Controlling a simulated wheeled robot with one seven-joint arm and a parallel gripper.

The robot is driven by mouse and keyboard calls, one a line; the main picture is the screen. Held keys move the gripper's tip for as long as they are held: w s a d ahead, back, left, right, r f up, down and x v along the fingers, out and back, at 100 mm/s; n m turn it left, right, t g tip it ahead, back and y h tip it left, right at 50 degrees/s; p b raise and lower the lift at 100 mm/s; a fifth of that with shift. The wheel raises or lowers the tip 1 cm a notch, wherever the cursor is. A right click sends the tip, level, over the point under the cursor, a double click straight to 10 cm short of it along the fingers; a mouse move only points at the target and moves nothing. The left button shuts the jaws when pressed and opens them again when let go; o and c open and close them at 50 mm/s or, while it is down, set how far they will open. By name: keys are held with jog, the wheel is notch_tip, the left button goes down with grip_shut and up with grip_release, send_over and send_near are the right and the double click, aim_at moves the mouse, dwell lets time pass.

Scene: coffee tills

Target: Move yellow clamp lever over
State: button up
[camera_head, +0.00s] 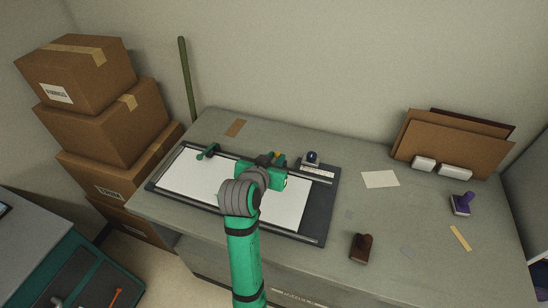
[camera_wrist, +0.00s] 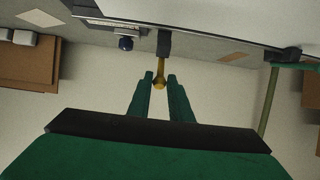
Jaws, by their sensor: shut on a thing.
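The yellow clamp lever (camera_wrist: 162,70) sticks out from a dark block (camera_wrist: 164,42) in the wrist view, with a round yellow knob at its end. My gripper (camera_wrist: 161,86) has its two green fingers on either side of the knob and is shut on it. In the head view only a small yellow bit of the lever (camera_head: 277,154) shows beside my gripper (camera_head: 270,160). My gripper and wrist hide the rest of it. The lever belongs to a dark flat board (camera_head: 318,212) with a white sheet (camera_head: 190,179) on it.
A green fitting (camera_head: 208,152) stands at the board's far left, and a dark blue knob (camera_head: 312,157) at its back right. A brown stamp (camera_head: 361,247) and a purple stamp (camera_head: 461,204) stand on the grey table (camera_head: 400,215) to the right. Cardboard boxes (camera_head: 104,122) are stacked at left.

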jog(key=shift+s+a+f, duration=0.25)
jog(key=shift+s+f, duration=0.5)
jog(key=shift+f, duration=0.05)
jog(key=shift+s+f, duration=0.15)
jog(key=shift+s, duration=0.15)
jog(key=shift+a, duration=0.1)
jog(key=shift+s+a+f, duration=0.1)
jog(key=shift+s+f, duration=0.1)
jog(key=shift+f, duration=0.3)
jog(key=shift+s+a+f, duration=0.1)
jog(key=shift+s+f, duration=0.1)
jog(key=shift+f, duration=0.25)
jog(key=shift+s+a+f, duration=0.25)
jog(key=shift+a+f, duration=0.05)
jog(key=shift+d, duration=0.1)
jog(key=shift+s+d+f, duration=0.1)
